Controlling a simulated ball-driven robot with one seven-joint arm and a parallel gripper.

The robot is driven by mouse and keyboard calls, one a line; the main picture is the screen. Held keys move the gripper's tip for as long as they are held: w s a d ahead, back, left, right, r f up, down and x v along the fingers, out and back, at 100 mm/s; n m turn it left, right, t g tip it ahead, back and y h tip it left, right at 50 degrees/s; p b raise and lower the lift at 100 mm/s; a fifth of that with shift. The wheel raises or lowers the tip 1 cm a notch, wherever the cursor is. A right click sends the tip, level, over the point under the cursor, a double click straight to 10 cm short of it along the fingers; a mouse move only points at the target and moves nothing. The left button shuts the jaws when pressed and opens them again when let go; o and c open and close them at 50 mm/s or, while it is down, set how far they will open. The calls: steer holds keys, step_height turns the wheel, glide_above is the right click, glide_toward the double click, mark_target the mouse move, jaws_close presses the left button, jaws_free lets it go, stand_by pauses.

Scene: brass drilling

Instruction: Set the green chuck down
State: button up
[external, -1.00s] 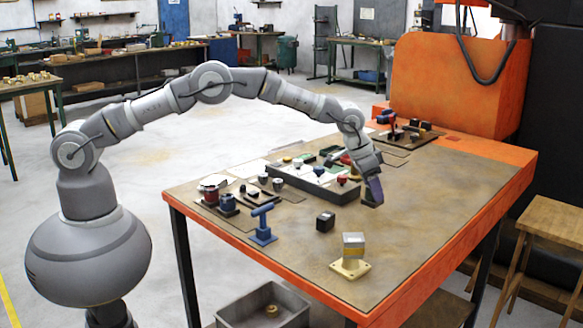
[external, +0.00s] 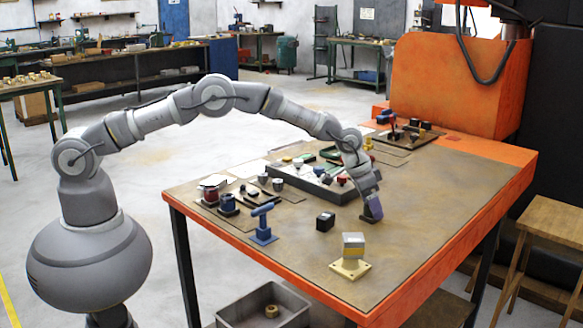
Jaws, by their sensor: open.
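My gripper (external: 371,208) points down over the brown tabletop, just in front of the right end of the dark tray (external: 343,195). It is open, with its tips low, close to the table. A small dark shape shows at the tips; I cannot tell whether it is part of the fingers or a separate thing. I cannot make out the green chuck for certain. A green item (external: 330,153) shows at the back of the tray, partly behind my wrist, too small to identify.
Dark-based tools (external: 408,132) stand at the back. The right side of the table is clear.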

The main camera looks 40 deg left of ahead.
steer(key=p+v, duration=0.3)
steer(key=v, duration=0.9)
steer(key=shift+r, duration=0.1)
steer(key=w+a+r+n+t, duration=0.1)
steer(key=a+r+t, duration=0.1)
steer(key=a+r, duration=0.75)
steer(key=w+a+r+n+t, duration=0.15)
steer(key=a+r, duration=0.45)
steer(key=r, duration=0.7)
steer(key=w+a+r+n+t, duration=0.1)
steer(key=a+r+t, duration=0.2)
steer(key=a+r, duration=0.7)
steer(key=s+a+r+n+t+y, duration=0.1)
steer(key=s+a+r+n+t, duration=0.1)
steer(key=s+a+r, duration=0.6)
steer(key=s+a+r+n+t+y, duration=0.1)
steer(key=s+a+r+t, duration=0.2)
steer(key=s+a+r, duration=0.5)
step_height(320, 180, up, 8)
steer(key=shift+s+a+f+n+y, duration=0.1)
steer(key=shift+s+a+n+y, duration=0.25)
steer(key=shift+s, duration=0.6)
